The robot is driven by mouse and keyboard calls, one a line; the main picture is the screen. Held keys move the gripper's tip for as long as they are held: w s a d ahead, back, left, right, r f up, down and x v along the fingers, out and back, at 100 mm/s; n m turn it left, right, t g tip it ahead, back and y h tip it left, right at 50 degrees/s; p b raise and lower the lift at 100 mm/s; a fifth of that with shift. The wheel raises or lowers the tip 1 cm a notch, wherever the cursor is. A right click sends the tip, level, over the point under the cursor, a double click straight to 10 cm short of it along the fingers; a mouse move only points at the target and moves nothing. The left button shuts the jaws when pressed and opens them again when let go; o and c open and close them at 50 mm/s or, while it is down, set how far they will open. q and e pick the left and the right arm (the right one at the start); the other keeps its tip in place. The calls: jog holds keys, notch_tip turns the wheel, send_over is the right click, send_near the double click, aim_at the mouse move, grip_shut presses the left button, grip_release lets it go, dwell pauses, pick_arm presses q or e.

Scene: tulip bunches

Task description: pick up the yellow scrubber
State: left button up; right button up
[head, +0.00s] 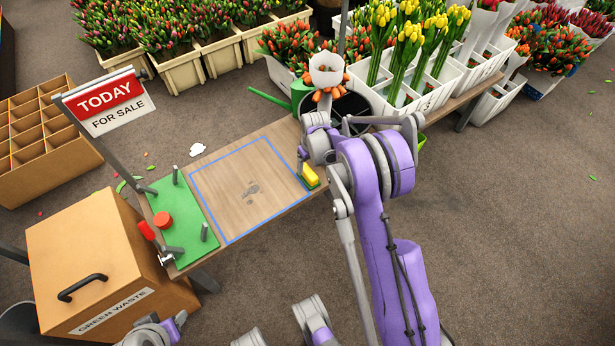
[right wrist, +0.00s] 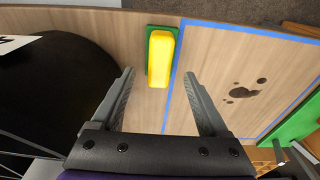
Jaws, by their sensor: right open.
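The yellow scrubber (head: 311,175) sits on a small green base at the right edge of the wooden table, just outside the blue outline. In the right wrist view the scrubber (right wrist: 161,58) lies ahead of my right gripper (right wrist: 159,74), its near end between the two spread fingertips. The fingers are apart from it on both sides, and nothing is held. In the head view my right gripper (head: 301,165) is beside the scrubber, partly hidden by my purple arm.
The blue-outlined square (head: 235,190) holds only a dark smudge. A green board (head: 185,222) with pegs and a red round piece lies left. A black bucket (right wrist: 50,90) stands close to my right gripper. A sign (head: 105,100) and green waste box (head: 95,265) stand left.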

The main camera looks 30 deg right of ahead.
aim_at(309, 171)
jog(key=shift+w+f+b, duration=0.15)
jog(key=shift+f+b, duration=0.15)
jog(key=shift+f, duration=1.1)
jog(key=shift+w+f+b, duration=0.1)
jog(key=shift+f+b, duration=0.15)
jog(key=shift+f, duration=1.1)
jog(key=shift+f+b, duration=0.2)
jog(key=shift+b, duration=0.15)
jog(key=c, duration=1.2)
jog(key=shift+r+p, duration=0.25)
jog(key=shift+p, duration=0.1)
notch_tip(309, 171, up, 10)
jog(key=shift+p, duration=0.95)
